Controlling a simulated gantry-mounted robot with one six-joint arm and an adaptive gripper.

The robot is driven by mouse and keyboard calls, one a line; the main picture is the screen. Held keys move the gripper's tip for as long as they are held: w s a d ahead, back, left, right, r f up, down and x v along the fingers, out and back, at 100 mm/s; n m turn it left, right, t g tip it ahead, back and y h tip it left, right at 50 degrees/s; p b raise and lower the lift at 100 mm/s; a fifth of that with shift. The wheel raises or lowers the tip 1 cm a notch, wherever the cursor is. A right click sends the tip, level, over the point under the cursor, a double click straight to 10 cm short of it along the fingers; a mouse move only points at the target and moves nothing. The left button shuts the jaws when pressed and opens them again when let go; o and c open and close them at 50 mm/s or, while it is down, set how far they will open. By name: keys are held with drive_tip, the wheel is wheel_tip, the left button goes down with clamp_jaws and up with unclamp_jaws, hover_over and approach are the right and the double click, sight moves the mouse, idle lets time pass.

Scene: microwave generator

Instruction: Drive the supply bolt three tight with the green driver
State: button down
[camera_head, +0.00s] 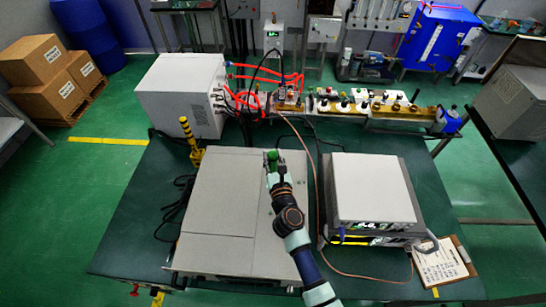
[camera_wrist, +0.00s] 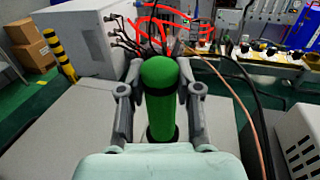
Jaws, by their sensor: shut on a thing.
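The green driver (camera_wrist: 160,95) stands between the two fingers of my gripper (camera_wrist: 160,100) in the wrist view, its rounded green handle towards the camera. My gripper is shut on it. In the head view my gripper (camera_head: 272,163) and the green driver's top (camera_head: 272,155) are over the far part of the large grey box's top. The driver's tip is hidden in both views. The white supply unit (camera_head: 182,95) stands behind to the left, with red hoses and black cables at its right side. I cannot make out bolt three in either view.
A grey instrument stack (camera_head: 372,190) stands to the right on the green table (camera_head: 135,215). A yellow and black striped post (camera_head: 190,140) is at the left. A thin copper-coloured cable (camera_head: 313,180) runs between the boxes. A clipboard (camera_head: 440,262) lies at the right.

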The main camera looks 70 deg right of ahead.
wheel_tip(320, 180, up, 9)
drive_tip(key=p, duration=0.9)
drive_tip(key=shift+r, duration=0.15)
